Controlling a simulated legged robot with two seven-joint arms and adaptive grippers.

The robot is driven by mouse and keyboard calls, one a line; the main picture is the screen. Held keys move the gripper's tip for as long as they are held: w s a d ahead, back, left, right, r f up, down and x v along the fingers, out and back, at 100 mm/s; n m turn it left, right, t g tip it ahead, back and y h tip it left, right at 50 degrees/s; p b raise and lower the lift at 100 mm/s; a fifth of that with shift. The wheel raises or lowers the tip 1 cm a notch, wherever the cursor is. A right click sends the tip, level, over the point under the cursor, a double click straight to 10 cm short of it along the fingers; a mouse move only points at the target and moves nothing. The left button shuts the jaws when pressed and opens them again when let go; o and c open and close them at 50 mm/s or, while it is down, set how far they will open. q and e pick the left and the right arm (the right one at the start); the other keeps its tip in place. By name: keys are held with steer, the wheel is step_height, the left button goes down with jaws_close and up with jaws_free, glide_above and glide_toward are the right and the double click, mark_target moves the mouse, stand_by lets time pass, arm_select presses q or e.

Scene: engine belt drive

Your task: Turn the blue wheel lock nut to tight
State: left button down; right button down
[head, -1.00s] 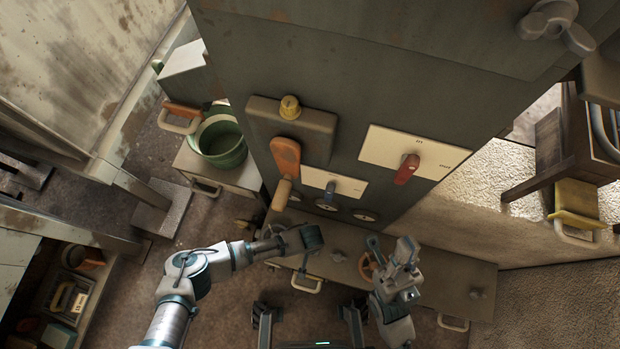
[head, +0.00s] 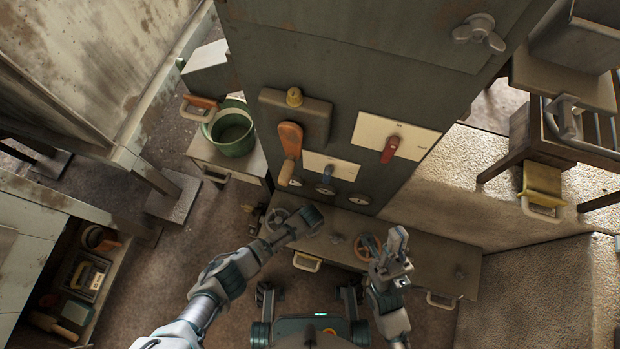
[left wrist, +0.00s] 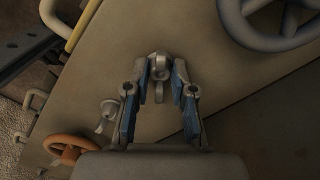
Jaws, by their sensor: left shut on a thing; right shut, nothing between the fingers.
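The blue wheel (head: 280,220) is a grey-blue handwheel at the left end of the low bench panel, partly behind my left gripper. It fills the top right of the left wrist view (left wrist: 275,42). The lock nut nearest it is a small grey wing nut (left wrist: 158,72), hidden under the gripper in the head view. My left gripper (left wrist: 161,66) is shut on this nut, with one blue-padded finger on each side; it also shows in the head view (head: 309,218). My right gripper (head: 396,244) is shut and empty, in front of the orange wheel (head: 367,247).
A second wing nut (left wrist: 107,115) sits beside the orange wheel. A green bucket (head: 233,131) stands to the left.

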arm_select(q)
steer(key=m, duration=0.4)
steer(key=shift+s+f, duration=0.1)
steer(key=shift+m, duration=2.1)
steer(key=c, duration=1)
jaws_free()
steer(key=shift+r, duration=0.4)
step_height(320, 180, up, 11)
steer(key=shift+r, duration=0.1)
